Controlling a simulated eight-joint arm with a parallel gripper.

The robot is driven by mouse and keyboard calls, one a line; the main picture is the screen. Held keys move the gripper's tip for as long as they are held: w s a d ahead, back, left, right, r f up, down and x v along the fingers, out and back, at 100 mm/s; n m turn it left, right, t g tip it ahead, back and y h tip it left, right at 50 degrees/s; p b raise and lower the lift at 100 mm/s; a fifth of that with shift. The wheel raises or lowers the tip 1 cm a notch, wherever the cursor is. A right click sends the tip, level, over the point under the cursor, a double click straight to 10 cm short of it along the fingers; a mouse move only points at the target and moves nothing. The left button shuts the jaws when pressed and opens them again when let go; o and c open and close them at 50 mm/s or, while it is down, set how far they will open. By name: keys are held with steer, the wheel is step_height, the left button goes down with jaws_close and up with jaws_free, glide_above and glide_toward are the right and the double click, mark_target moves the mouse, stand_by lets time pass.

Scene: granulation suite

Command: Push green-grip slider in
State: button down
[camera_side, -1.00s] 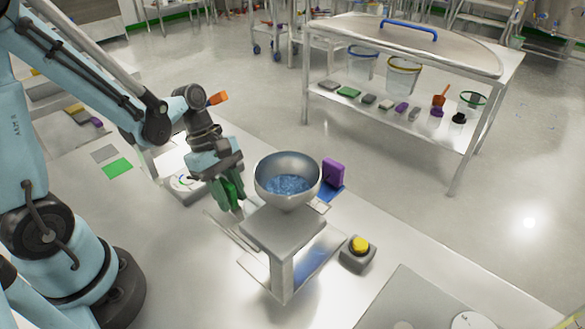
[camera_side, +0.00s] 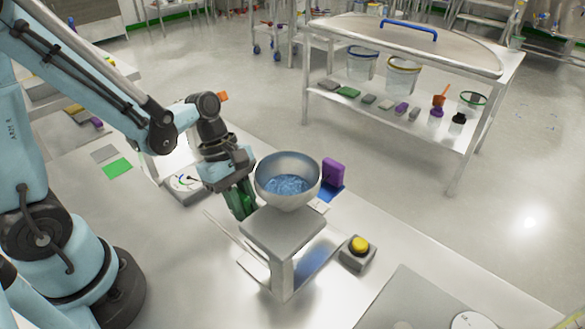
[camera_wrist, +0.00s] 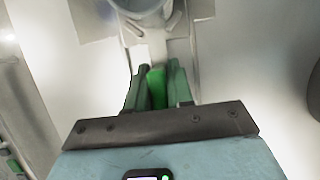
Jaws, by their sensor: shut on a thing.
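The slider's bright green grip (camera_wrist: 157,88) shows in the wrist view between the two dark green fingers of my gripper (camera_wrist: 158,68). My gripper is shut on it. In the side view my gripper (camera_side: 241,203) points down just left of the steel bowl-shaped hopper (camera_side: 288,205), which holds blue granules. The hopper sits above a grey metal stand (camera_side: 283,233). The slider's plate is mostly hidden by my gripper and the stand, so I cannot tell how deep it sits. In the wrist view the hopper (camera_wrist: 140,6) lies ahead of the fingertips.
A yellow button (camera_side: 360,244) on a grey box stands right of the stand. A purple block (camera_side: 333,172) stands behind the hopper. The bench (camera_side: 170,250) is clear at front left.

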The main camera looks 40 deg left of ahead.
steer(key=c, duration=1.1)
jaws_free()
steer(key=shift+r, duration=0.1)
steer(key=shift+v, duration=6)
steer(key=shift+o, duration=0.2)
steer(key=shift+a, duration=0.1)
